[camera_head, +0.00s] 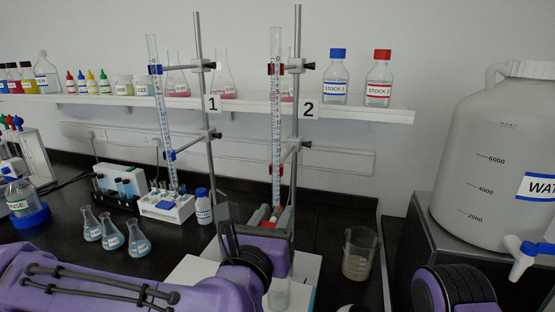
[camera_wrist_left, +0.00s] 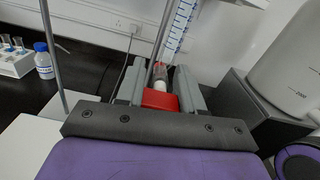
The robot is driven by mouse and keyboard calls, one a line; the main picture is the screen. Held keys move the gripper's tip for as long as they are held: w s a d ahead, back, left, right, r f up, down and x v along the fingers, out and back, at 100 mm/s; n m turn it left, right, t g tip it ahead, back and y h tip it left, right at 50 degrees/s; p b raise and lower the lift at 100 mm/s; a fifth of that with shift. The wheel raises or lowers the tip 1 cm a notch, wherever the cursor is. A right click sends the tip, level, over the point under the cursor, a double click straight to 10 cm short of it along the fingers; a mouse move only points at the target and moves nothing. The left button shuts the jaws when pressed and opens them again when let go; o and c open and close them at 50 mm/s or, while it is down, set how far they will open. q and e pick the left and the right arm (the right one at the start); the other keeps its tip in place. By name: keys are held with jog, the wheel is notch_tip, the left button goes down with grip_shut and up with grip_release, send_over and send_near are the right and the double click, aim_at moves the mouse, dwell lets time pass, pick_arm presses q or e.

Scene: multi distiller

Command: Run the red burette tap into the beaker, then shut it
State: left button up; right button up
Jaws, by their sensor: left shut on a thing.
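The burette on stand 2 (camera_head: 276,120) is upright, with red clamps and a red tap at its lower end. My left gripper (camera_head: 268,216) is shut on the red tap, which shows between the fingers in the left wrist view (camera_wrist_left: 160,100). A glass vessel (camera_head: 279,293) stands below the tap on the white base, partly hidden by my arm; I cannot tell its full shape or its level. A glass beaker (camera_head: 360,254) with cloudy liquid stands to the right. My right gripper is out of view.
Burette 1 (camera_head: 160,110) with blue clamps stands to the left. Several small flasks (camera_head: 112,234), a white rack (camera_head: 166,208) and a blue-capped bottle (camera_head: 203,207) are on the bench. A large water container (camera_head: 495,150) stands at right. A shelf (camera_head: 370,112) holds bottles.

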pick_arm(q)
jog(key=shift+f, duration=0.2)
jog(key=o, duration=1)
jog(key=shift+o, duration=0.4)
jog(key=shift+a, duration=0.1)
jog(key=shift+r, duration=0.1)
jog(key=shift+s, duration=0.1)
